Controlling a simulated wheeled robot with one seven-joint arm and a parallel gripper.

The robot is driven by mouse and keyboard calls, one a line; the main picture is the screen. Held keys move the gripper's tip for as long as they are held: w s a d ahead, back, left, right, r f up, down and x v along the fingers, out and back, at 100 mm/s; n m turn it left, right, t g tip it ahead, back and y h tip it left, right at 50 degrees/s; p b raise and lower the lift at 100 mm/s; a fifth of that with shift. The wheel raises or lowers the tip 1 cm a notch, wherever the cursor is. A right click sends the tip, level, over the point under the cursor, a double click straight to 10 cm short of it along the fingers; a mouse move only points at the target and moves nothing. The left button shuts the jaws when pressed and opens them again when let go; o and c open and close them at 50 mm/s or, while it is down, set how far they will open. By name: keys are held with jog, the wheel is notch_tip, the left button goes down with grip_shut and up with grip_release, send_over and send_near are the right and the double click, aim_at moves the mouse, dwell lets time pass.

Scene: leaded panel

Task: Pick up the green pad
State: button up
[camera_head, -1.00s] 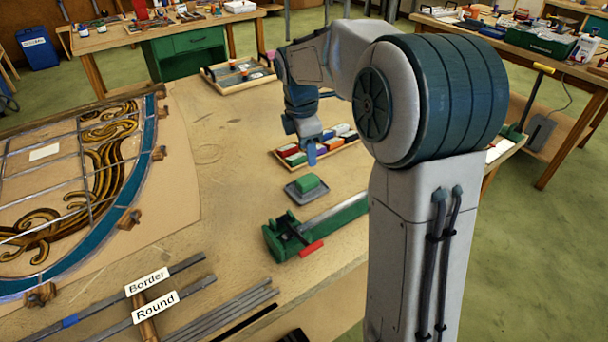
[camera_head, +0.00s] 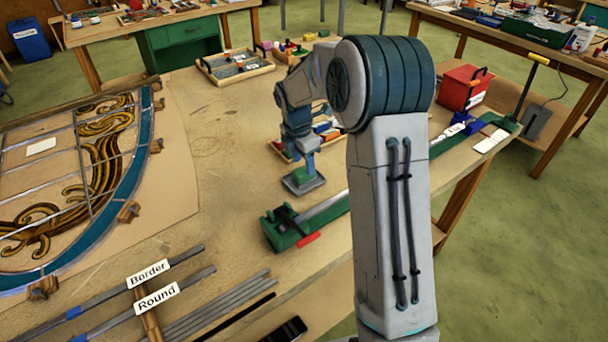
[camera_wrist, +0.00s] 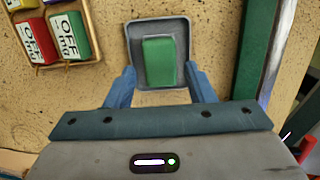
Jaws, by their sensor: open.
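The green pad (camera_wrist: 159,62) is a small block lying in a shallow grey tray (camera_wrist: 138,26) on the workbench. In the head view the pad (camera_head: 299,174) is partly hidden by my gripper, and the tray (camera_head: 304,187) shows around it. My gripper (camera_wrist: 158,80) is open, with one blue finger on each side of the tray's near part in the wrist view. The pad lies between and just beyond the fingertips. In the head view my gripper (camera_head: 303,170) is right above the tray. I cannot tell whether the fingers touch anything.
A wooden box with coloured blocks (camera_wrist: 65,35) is close at the left in the wrist view. A green tool with a long metal bar (camera_head: 300,228) lies in front of the tray. The leaded panel (camera_head: 80,180) covers the bench's left side.

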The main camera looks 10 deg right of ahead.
aim_at(304, 170)
notch_tip(304, 170, down, 4)
jog(key=shift+d+f+p, duration=0.15)
jog(key=shift+f+p, duration=0.1)
jog(key=shift+p, duration=0.2)
jog(key=c, duration=0.8)
jog(key=shift+o, duration=0.2)
jog(key=shift+r, duration=0.1)
jog(key=shift+w+r, duration=0.1)
jog(key=shift+r, duration=0.3)
jog(key=r, duration=0.2)
jog(key=d+r+b, duration=0.1)
jog(key=shift+d+r, duration=0.15)
jog(key=shift+r, duration=0.25)
jog(key=s+d+r+b, duration=0.1)
jog(key=d+r, duration=0.5)
jog(key=d, duration=0.4)
jog(key=shift+d+r, duration=0.15)
jog(key=shift+d, duration=0.05)
